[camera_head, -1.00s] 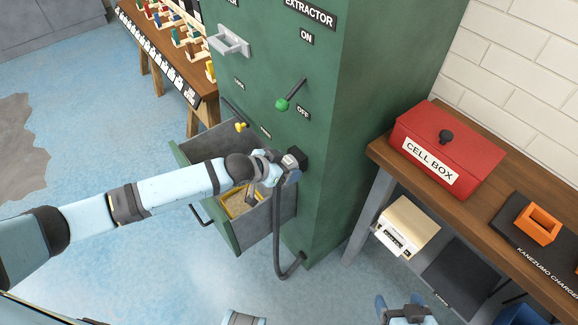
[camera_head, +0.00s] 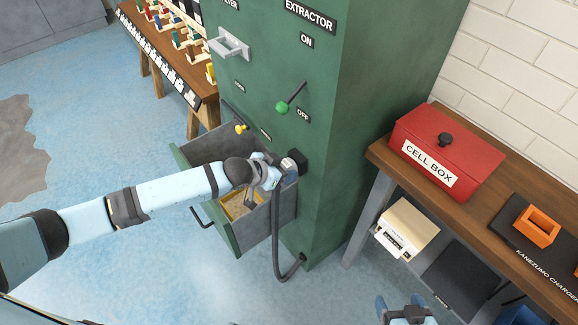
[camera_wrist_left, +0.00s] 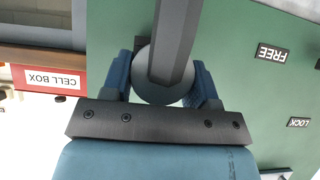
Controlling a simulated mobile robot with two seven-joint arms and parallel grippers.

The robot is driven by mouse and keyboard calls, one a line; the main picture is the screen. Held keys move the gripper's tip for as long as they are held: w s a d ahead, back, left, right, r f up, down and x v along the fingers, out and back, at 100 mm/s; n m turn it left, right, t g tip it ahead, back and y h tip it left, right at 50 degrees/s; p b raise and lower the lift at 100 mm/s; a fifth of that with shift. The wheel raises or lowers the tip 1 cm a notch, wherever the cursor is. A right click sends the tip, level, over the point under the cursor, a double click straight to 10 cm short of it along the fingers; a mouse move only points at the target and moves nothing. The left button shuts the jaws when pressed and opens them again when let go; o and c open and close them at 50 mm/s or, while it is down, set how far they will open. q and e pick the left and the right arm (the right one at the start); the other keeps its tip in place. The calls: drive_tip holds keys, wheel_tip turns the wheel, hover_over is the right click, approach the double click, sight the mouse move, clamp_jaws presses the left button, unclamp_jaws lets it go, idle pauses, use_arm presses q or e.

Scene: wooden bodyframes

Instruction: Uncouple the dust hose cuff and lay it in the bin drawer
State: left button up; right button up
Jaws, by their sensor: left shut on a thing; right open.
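My left gripper (camera_head: 277,176) is shut on the dust hose cuff at the front of the green extractor cabinet, beside a black port block (camera_head: 294,163). In the left wrist view the round grey cuff (camera_wrist_left: 145,88) sits between both blue fingers, with a dark hose-like bar crossing it. In the head view the dark hose (camera_head: 276,235) hangs from the gripper and curves to a low cabinet fitting. I cannot tell if cuff and port touch. The bin drawer (camera_head: 231,233) is pulled open below, with tan dust inside. My right gripper (camera_head: 405,310) is open and empty, bottom right.
The green cabinet (camera_head: 345,120) carries a green-knobbed lever (camera_head: 285,106), a pale handle (camera_head: 230,45) and a small yellow knob (camera_head: 240,127). A wooden bench (camera_head: 480,205) with a red cell box (camera_head: 447,150) stands right. Blue floor is open at left.

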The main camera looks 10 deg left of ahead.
use_arm(q)
drive_tip(key=shift+s+a+p, duration=0.3)
drive_tip(key=shift+s+p, duration=0.1)
drive_tip(key=shift+s+a+p, duration=0.9)
drive_tip(key=shift+s+p, duration=0.2)
drive_tip(key=shift+s, duration=0.05)
